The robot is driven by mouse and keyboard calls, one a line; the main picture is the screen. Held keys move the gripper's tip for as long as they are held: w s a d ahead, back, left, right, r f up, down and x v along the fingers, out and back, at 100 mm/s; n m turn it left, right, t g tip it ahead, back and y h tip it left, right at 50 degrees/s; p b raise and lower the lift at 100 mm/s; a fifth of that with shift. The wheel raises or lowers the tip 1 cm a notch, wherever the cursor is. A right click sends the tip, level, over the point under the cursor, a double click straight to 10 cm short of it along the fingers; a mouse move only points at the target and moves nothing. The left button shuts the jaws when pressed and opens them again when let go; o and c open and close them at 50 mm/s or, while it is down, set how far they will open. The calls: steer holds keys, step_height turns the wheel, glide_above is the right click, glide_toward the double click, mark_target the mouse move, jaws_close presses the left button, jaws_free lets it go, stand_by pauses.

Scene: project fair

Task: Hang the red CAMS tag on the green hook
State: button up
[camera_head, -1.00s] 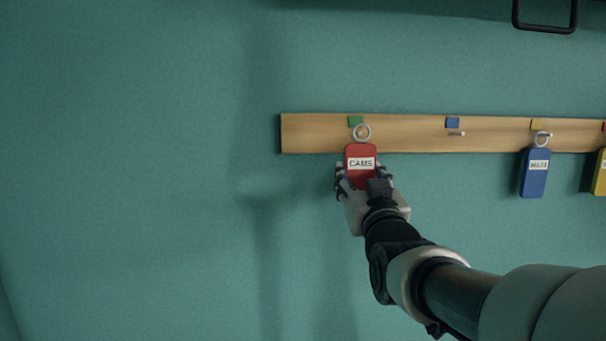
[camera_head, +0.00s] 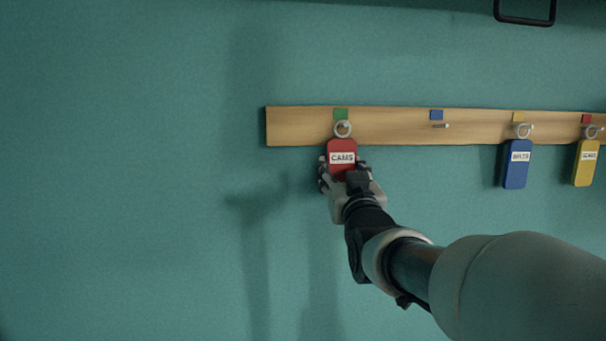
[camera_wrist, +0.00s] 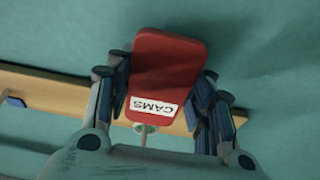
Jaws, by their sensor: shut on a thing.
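The red CAMS tag (camera_head: 342,147) is upright in front of the wooden rail, with its metal ring (camera_head: 343,129) at the top. My gripper (camera_head: 342,178) is shut on the tag's lower part. The ring lies just below the green marker (camera_head: 341,114) in the head view. The green hook's peg is not clearly visible, so I cannot tell whether the ring is around it. In the wrist view the red tag (camera_wrist: 166,75) sits between my fingers, label upside down, with part of the ring (camera_wrist: 146,129) showing beyond it.
The wooden rail (camera_head: 390,126) runs across the teal wall. The blue-marked hook (camera_head: 442,125) is empty. A blue tag (camera_head: 516,164) hangs under the yellow marker and a yellow tag (camera_head: 586,162) under the red marker. A dark frame (camera_head: 525,20) is at the upper right. The wall at left is bare.

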stand_by(0.4)
steer(key=o, duration=0.9)
steer(key=shift+s, duration=0.1)
steer(key=s+f, duration=0.2)
steer(key=s, duration=0.9)
steer(key=s+f+g+b, duration=0.2)
steer(key=f+b, duration=0.1)
steer(key=f, duration=0.5)
steer(key=s+f+g+b, duration=0.3)
steer(key=f, duration=0.5)
steer(key=s+f+g+b, duration=0.3)
steer(key=s+f, duration=0.4)
steer(key=f, duration=0.2)
steer(key=s+f+g+b, duration=0.4)
steer(key=s+f, duration=0.4)
steer(key=f, duration=0.1)
steer(key=s+f+g+b, duration=0.3)
steer(key=s+f, duration=0.5)
steer(key=f, duration=0.2)
steer(key=shift+s+g+b, duration=0.1)
steer(key=shift+g+b, duration=0.2)
